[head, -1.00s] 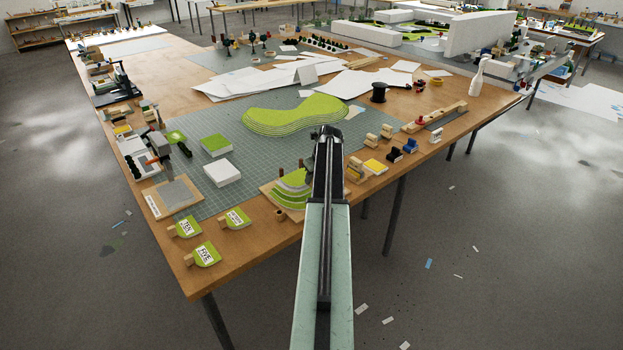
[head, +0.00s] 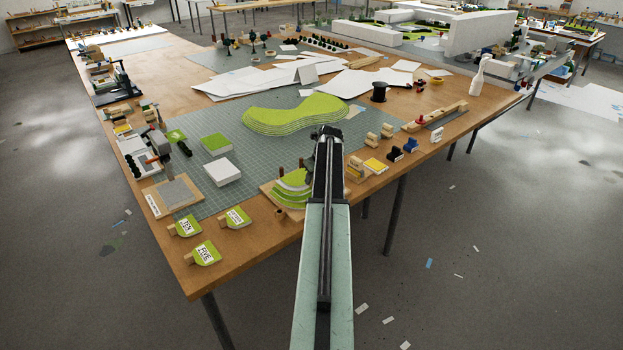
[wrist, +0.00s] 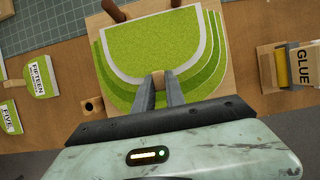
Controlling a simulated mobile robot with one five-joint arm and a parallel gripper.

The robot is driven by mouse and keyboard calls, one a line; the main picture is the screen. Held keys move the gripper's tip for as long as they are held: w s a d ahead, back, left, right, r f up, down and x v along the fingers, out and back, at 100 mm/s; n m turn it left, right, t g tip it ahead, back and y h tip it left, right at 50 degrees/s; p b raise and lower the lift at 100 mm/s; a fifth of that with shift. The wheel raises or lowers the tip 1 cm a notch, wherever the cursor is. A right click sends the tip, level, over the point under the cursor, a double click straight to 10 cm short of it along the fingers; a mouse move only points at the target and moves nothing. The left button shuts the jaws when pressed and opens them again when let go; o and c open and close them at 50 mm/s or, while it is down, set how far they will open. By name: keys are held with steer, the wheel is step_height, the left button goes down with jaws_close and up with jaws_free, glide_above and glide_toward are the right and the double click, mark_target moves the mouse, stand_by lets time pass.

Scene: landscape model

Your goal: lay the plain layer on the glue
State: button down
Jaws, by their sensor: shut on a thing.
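My gripper (wrist: 160,92) is shut on the small wooden tab (wrist: 163,79) of a green layer with no label, the plain layer (wrist: 150,45). This layer is over the stepped green stack (wrist: 118,88), with a white band (wrist: 205,50) showing around its edge. I cannot tell whether the layer touches the white surface below. Two brown pegs (wrist: 115,10) stand at the far side of the stack. In the head view the stack (head: 290,195) is partly hidden by my arm, and the fingertips are hidden.
Labelled green pieces, FIFTEEN (wrist: 38,78), FIVE (wrist: 10,117) and TEN (head: 186,226), lie left of the stack. A holder marked GLUE (wrist: 304,65) with a yellow roller stands to the right. A white block (head: 222,172) and a larger green contour model (head: 295,114) lie behind.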

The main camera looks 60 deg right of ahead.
steer(key=shift+f, duration=0.1)
steer(key=c, duration=1.3)
jaws_free()
steer(key=p+v, duration=0.6)
steer(key=v, duration=0.1)
